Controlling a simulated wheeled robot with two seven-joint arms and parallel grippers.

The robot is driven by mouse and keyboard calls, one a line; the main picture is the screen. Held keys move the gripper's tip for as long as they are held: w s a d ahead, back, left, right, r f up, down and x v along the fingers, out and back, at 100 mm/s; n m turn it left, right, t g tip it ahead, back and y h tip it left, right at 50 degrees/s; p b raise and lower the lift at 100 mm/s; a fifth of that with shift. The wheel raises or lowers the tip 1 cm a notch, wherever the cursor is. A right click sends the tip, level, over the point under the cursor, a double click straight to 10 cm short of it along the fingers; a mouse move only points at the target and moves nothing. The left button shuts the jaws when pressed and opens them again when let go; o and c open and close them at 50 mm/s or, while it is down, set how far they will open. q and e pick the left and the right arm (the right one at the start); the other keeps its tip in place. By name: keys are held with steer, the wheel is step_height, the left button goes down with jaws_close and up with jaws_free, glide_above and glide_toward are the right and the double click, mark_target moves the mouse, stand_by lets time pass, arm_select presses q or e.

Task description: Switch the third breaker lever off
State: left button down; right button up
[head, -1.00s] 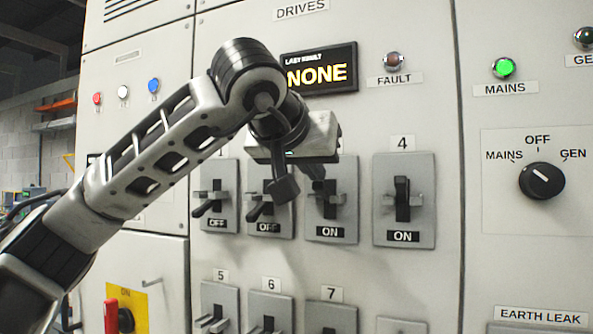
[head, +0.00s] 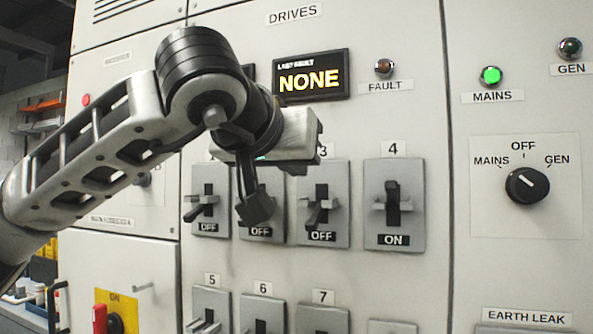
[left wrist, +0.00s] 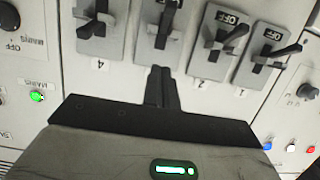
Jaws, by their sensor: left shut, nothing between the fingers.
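The third breaker (head: 323,180) has a dark lever (head: 317,214) that points down and outward, and its window reads OFF. My left gripper (head: 255,210) is shut and empty. In the head view it appears over the second breaker, hiding most of that lever, to the left of the third lever. In the left wrist view the closed fingers (left wrist: 161,88) lie just below the third breaker (left wrist: 160,45) in the picture, with a gap showing no clear contact. My right gripper is not in view.
The fourth breaker (head: 394,230) reads ON with its lever up. The first breaker (head: 209,223) and the second read OFF. A lower row holds breakers 5, 6 and 7 (head: 323,320). The fault display (head: 310,76) reads NONE. A rotary switch (head: 527,185) sits at right.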

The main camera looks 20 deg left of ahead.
arm_select(q)
steer(key=s+f+b, duration=0.1)
steer(key=s, duration=0.6)
steer(key=shift+a+f, duration=0.2)
steer(key=shift+f, duration=0.2)
